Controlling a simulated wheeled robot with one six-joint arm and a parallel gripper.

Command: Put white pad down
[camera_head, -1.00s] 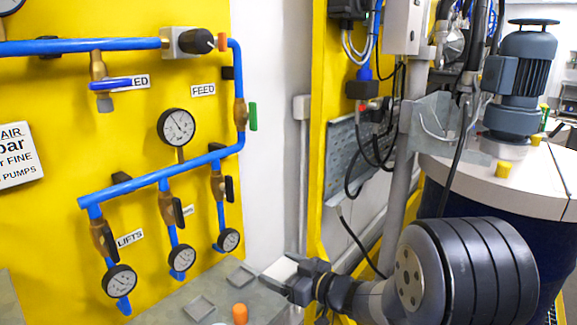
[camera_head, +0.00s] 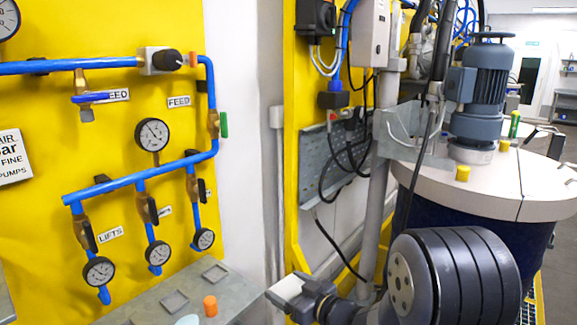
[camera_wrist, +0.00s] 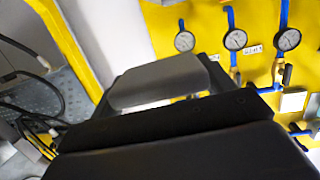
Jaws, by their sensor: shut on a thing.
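The white pad (camera_head: 285,286) is held at the end of my gripper (camera_head: 300,294), near the bottom middle of the head view. My gripper is shut on it, and its dark fingers cover part of the pad. In the wrist view the pad (camera_wrist: 160,82) looks like a grey-white slab just beyond the dark gripper body (camera_wrist: 165,125). The pad appears in the air near the right end of a grey ledge (camera_head: 235,280); its height over the ledge is hard to tell.
The ledge bears square recessed plates (camera_head: 175,301), an orange cylinder (camera_head: 210,306) and a pale disc (camera_head: 187,320). Blue pipes with gauges (camera_head: 152,134) run above it on a yellow panel. At the right stands a drum with a white lid (camera_head: 490,190), a motor (camera_head: 482,95) and yellow caps (camera_head: 462,173).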

